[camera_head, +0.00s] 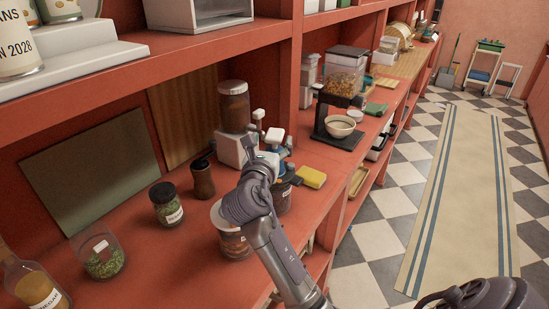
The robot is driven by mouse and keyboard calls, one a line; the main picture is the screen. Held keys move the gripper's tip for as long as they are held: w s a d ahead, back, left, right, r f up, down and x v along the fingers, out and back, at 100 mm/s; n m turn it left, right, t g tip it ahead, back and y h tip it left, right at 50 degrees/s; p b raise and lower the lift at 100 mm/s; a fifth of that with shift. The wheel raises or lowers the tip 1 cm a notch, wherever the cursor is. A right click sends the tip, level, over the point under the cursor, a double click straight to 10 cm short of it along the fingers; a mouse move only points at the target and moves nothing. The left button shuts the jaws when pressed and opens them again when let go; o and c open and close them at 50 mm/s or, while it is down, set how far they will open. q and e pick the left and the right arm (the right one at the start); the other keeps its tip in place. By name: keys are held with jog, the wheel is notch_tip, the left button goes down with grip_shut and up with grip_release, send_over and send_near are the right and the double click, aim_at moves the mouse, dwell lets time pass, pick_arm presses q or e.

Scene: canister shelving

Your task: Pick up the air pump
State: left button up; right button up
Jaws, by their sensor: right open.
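My right gripper (264,158) reaches in from the bottom over the lower shelf and is open. A small blue-and-white thing with a white top (275,137), which looks like the air pump, is just beyond the gripper and partly hidden by it. I cannot tell whether the fingers touch it or lie around it. Another small white top (258,114) shows close behind it. My left gripper is not in view.
A grinder with a brown hopper (234,104) stands behind the gripper. A clear canister (230,243) and a dark jar (283,197) stand close below it. A yellow sponge (311,177) lies to the right. Herb jars (166,204) stand left. The upper shelf hangs above.

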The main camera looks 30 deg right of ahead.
aim_at(277, 128)
jog(key=x, duration=0.4)
jog(key=shift+d+p, duration=0.15)
jog(key=shift+p, duration=0.2)
jog(key=shift+c, duration=1.2)
grip_shut()
